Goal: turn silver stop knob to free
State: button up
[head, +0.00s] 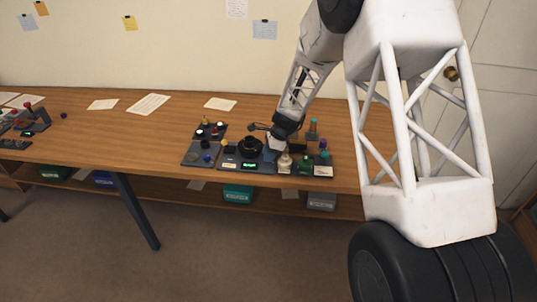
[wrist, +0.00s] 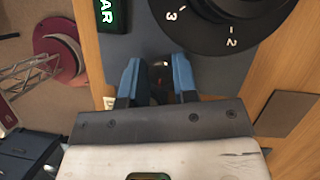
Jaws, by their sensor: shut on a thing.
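My gripper (wrist: 157,82) has its blue fingers closed around a small, dark, shiny thing (wrist: 159,68) on the grey panel, which I take to be the silver stop knob. Its colour and its pointer are mostly hidden between the fingers, so I cannot read its setting. Beside it is the large black dial (wrist: 225,12), with the white figures 3 and 2 showing. In the head view my gripper (head: 271,150) reaches down just right of the black dial (head: 250,146) and hides the knob.
A green lit display (head: 250,165) is at the panel's front. A pale knob-like part (head: 284,161), a green part (head: 304,166) and a blue-topped part (head: 323,154) stand close on the right. Several small parts are at the left. The wooden table (head: 110,135) further left is mostly clear.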

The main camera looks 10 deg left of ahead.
jog(key=shift+n+g, duration=0.5)
jog(key=shift+n, duration=0.7)
jog(key=o, duration=0.9)
jog(key=shift+o, duration=0.2)
